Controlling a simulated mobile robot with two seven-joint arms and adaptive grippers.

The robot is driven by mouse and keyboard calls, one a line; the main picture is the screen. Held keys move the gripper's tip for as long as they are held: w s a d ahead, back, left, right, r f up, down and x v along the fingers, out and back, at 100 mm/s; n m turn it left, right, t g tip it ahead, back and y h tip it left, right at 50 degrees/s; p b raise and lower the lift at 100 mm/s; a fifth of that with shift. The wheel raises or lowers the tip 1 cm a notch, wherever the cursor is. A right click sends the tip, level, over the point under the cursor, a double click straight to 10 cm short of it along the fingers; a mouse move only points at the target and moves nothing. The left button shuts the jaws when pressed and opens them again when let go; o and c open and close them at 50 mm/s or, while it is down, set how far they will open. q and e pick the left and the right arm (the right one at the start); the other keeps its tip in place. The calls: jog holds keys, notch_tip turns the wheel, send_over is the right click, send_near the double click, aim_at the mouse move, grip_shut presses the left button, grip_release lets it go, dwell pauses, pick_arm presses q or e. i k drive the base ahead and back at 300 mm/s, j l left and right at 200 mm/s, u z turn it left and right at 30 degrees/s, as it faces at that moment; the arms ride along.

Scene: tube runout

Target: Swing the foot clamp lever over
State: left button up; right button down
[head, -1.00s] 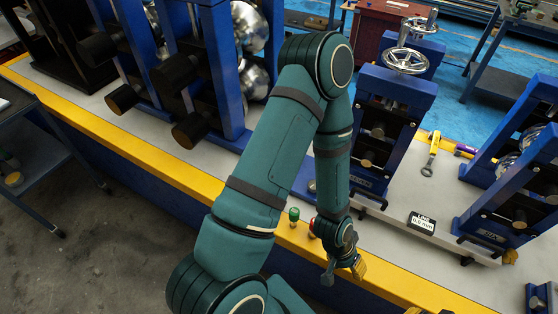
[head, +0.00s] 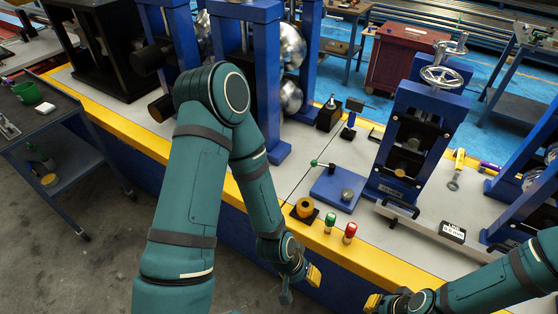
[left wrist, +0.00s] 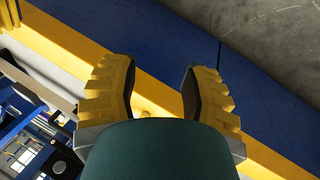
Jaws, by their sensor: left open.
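A blue plate (head: 325,198) lies on the bench, left of the foot of a blue roll stand (head: 409,140). A thin lever with a green knob (head: 314,163) sits at its back edge, beside a round metal piece (head: 347,195). A black handle (head: 397,213) shows at the stand's foot; I cannot tell which is the foot clamp lever. My left gripper (head: 300,284) is open and empty in front of the yellow bench edge, apart from both. In the left wrist view its yellow fingers (left wrist: 158,85) stand wide apart. My right gripper (head: 373,302) shows partly at lower right.
Green (head: 330,222) and red (head: 350,232) buttons and an orange-topped piece (head: 304,208) stand along the yellow edge. Tall blue stands (head: 262,80) rise behind my left arm.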

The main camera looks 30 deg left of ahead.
aim_at(331, 166)
jog(key=l+u, duration=0.25)
jog(key=u, duration=0.15)
jog(key=i+l+u, duration=0.1)
jog(key=l+u, duration=0.15)
jog(key=u, duration=0.15)
jog(key=l, duration=0.2)
jog(key=i+j+u, duration=0.15)
jog(key=u, duration=0.2)
jog(key=i+u, duration=0.4)
jog(key=i+j+u, duration=0.1)
jog(key=u, duration=0.25)
